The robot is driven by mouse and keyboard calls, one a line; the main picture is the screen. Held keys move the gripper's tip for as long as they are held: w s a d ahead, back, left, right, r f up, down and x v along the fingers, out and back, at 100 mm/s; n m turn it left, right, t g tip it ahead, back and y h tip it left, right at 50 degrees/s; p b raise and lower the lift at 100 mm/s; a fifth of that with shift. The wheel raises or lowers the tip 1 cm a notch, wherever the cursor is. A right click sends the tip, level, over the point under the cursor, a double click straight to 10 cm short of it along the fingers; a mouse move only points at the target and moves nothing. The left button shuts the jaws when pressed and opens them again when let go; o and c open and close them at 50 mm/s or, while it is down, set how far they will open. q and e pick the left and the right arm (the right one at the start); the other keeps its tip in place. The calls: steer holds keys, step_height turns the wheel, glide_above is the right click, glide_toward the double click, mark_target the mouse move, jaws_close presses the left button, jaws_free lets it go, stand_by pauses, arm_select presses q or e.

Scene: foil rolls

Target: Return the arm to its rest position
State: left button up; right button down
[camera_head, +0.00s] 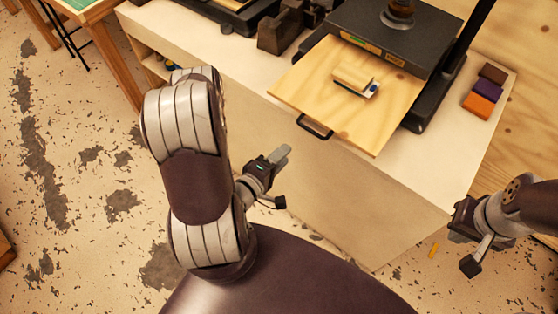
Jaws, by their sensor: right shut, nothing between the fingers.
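My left gripper (279,157) hangs in front of the white bench, its grey fingers pointing up and to the right, below the handle of the wooden board. Its fingers look close together, but I cannot tell whether there is a gap between them. No object shows in it. My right gripper (461,216) is shut and empty at the right, beside the bench's front right side. Its fingertips are mostly hidden by its dark body. Both grippers are apart from the things on the bench.
The white bench (228,58) carries a black press (395,45). A wooden board (305,88) with a black handle (315,127) juts from it, bearing a pale block (352,77). Orange (478,106), purple (487,90) and brown (493,73) blocks lie at right. Speckled floor is open at left.

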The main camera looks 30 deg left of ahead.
arm_select(q)
steer(key=shift+s+r, duration=0.15)
steer(key=shift+s, duration=0.35)
steer(key=w+a+m+g+y+b, duration=0.1)
steer(key=w+a+m+g+b, duration=0.15)
steer(key=w+m+g, duration=0.65)
steer(key=s+d+r+m+g+y+b, duration=0.1)
steer(key=s+d+r+m+g, duration=0.4)
steer(key=s+r, duration=0.5)
steer(key=s+d+m, duration=0.2)
steer(key=shift+d+r+m, duration=0.2)
steer(key=shift+r+m, duration=0.1)
steer(key=shift+r, duration=0.05)
